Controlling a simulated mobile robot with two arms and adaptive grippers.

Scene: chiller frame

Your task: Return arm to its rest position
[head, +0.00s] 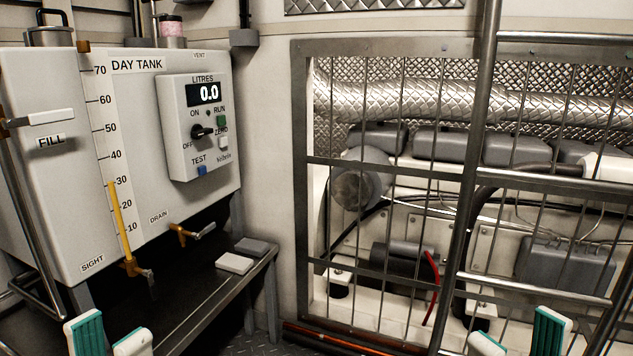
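My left gripper (109,338) is at the bottom left, below the day tank. Its pale fingers with green pads stand apart, with nothing seen between them. My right gripper (520,340) is at the bottom right, in front of the barred frame. Its fingers are also apart and no object shows between them. Both grippers show only their fingertips; the rest of both arms is out of the picture.
A dark bench (205,303) lies below. A barred guard (385,165) fronts the machinery at right, with a metal post (468,190).

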